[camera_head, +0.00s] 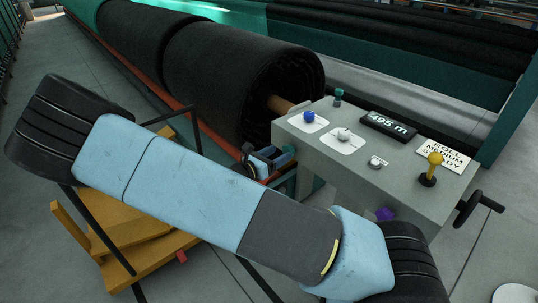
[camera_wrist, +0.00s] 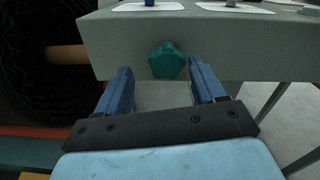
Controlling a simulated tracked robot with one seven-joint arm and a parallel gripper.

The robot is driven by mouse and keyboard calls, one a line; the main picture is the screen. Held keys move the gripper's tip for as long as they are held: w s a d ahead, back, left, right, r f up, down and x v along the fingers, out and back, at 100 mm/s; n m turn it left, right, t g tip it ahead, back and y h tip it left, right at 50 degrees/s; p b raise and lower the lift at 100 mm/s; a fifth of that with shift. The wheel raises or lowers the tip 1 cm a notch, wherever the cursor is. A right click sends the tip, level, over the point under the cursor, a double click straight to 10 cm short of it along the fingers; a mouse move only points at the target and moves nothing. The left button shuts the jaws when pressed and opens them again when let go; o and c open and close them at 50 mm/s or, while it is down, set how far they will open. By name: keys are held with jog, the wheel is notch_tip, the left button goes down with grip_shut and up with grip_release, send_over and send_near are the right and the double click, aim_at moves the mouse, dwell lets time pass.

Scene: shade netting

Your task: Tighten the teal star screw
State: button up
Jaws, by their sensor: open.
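The teal star screw (camera_wrist: 167,62) is a star-shaped knob on the front face of the grey control box (camera_wrist: 110,45) in the wrist view. My gripper (camera_wrist: 160,70) is open, with one blue finger on each side of the knob and gaps to both. The fingers point toward the box face, and I cannot tell whether their tips reach past the knob. In the head view my gripper (camera_head: 268,160) is at the left end of the box, partly hidden by my arm. A teal patch (camera_head: 289,150) shows beside it, probably the knob.
On the box are a blue knob (camera_head: 309,116), a silver knob (camera_head: 343,134), a yellow-topped lever (camera_head: 433,164) and a display (camera_head: 389,126). A purple knob (camera_head: 385,214) and a black crank (camera_head: 477,204) are farther right.

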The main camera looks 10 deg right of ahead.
jog(key=w+v, duration=0.1)
jog(key=v, duration=1.3)
jog(key=shift+s+a, duration=0.2)
jog(key=shift+a, duration=0.4)
dwell(0.4)
dwell(0.4)
jog(key=v, duration=1.3)
jog(key=shift+s+a, duration=0.25)
jog(key=shift+s, duration=0.15)
